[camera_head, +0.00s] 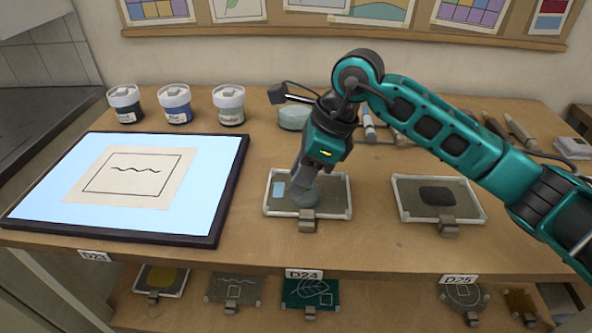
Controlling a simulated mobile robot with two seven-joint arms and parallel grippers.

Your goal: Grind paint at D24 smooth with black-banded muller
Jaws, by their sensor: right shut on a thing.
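The framed grinding slab (335,200) lies on the bench behind the D24 label (304,274). A grey-blue rounded thing, seemingly the muller (308,194), stands on this slab under my right gripper (306,172). My right gripper points down and is shut on it. The jaws and wrist hide its upper part, so I cannot make out a black band. A pale blue patch (279,189) shows on the slab to the left of the muller. Any paint under the muller is hidden. My left gripper is not in view.
A second slab (410,205) with a dark heap lies behind the D25 label (459,279). A lit light table (45,205) with a drawing fills the left. Three lidded jars (174,104) and a pale green round thing (293,118) stand behind. Bare bench separates the slabs.

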